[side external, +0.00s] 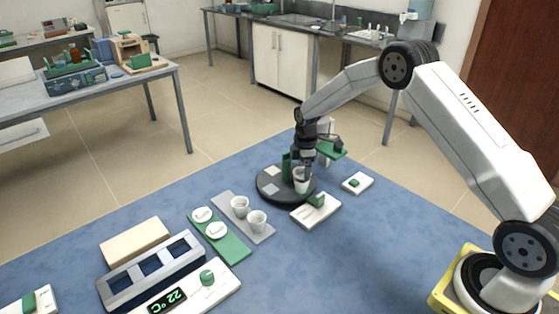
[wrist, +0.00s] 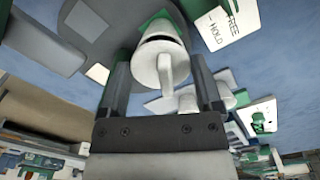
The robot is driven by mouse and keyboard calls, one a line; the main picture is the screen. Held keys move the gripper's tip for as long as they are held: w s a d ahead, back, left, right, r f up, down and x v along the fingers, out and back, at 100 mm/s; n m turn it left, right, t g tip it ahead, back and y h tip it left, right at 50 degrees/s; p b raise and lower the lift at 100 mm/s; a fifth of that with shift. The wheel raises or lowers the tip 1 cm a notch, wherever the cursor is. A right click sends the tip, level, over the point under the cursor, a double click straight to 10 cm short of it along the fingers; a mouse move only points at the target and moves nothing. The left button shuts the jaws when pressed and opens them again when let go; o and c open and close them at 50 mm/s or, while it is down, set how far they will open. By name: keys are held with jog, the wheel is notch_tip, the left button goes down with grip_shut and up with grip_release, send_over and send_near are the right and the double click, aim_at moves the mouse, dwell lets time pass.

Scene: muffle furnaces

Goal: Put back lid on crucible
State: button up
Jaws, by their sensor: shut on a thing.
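A white crucible (side external: 301,186) stands on a round black plate (side external: 271,197) in the side view. My gripper (side external: 306,168) points down directly over it. In the wrist view a white lid (wrist: 149,62) with a bar-like handle is between the two fingers of my gripper (wrist: 160,60), and the gripper is shut on it. The crucible's pale rim (wrist: 158,28) shows just beyond the lid, with a dark gap between them on one side. I cannot tell whether the lid touches the rim elsewhere. The lid hides most of the crucible.
A grey tray (side external: 228,203) holds two open crucibles; a green tray (side external: 232,248) holds two lids. White boxes with green knobs (side external: 316,213) (side external: 358,190) stand nearby.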

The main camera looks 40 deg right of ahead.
jog(key=shift+f, duration=0.85)
jog(key=o, duration=1)
jog(key=shift+r, duration=0.1)
jog(key=shift+r, duration=3.9)
jog(key=shift+a, duration=0.1)
